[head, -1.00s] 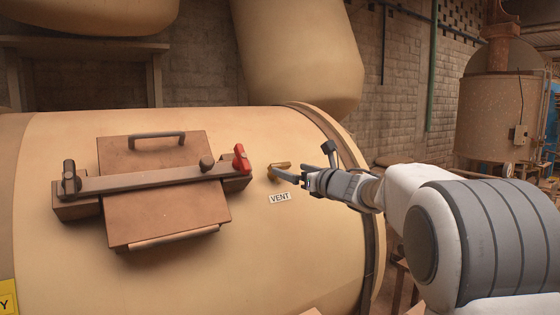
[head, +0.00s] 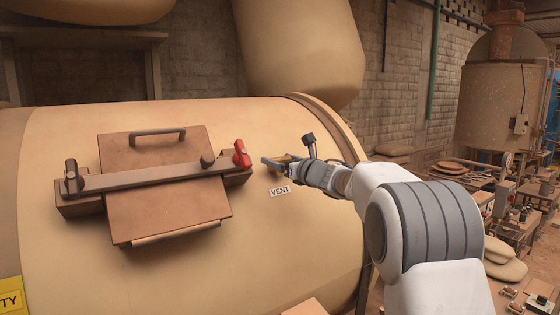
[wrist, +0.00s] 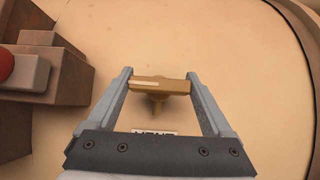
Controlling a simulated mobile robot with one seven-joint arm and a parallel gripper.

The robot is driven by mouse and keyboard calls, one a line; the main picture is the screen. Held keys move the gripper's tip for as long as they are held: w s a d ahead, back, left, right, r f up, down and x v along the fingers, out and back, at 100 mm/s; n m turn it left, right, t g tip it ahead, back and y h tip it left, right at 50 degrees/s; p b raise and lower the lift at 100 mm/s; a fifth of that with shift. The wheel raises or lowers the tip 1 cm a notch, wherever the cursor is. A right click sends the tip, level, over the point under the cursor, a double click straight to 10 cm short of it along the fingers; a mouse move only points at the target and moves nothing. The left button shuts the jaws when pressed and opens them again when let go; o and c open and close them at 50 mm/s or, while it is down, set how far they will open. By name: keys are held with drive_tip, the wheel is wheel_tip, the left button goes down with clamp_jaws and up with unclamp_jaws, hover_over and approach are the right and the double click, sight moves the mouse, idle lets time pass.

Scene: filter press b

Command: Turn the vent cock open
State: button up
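The vent cock (wrist: 160,86) is a small brass-coloured fitting with a bar handle, on the curved tan vessel (head: 300,240). In the wrist view its bar lies crosswise between the two fingers of my gripper (wrist: 159,77), one finger at each end. The fingers stand wide apart, and any gap to the bar ends is too small to judge. In the head view my gripper (head: 275,161) is at the cock, just above the VENT label (head: 280,190), and mostly hides it. The label is partly hidden in the wrist view.
Left of the cock is a brown hatch (head: 165,205) with a clamp bar and a red knob (head: 241,154), close to my gripper. The vessel's raised rim (head: 335,130) is to the right. A cluttered bench (head: 470,177) stands farther right.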

drive_tip(key=c, duration=0.7)
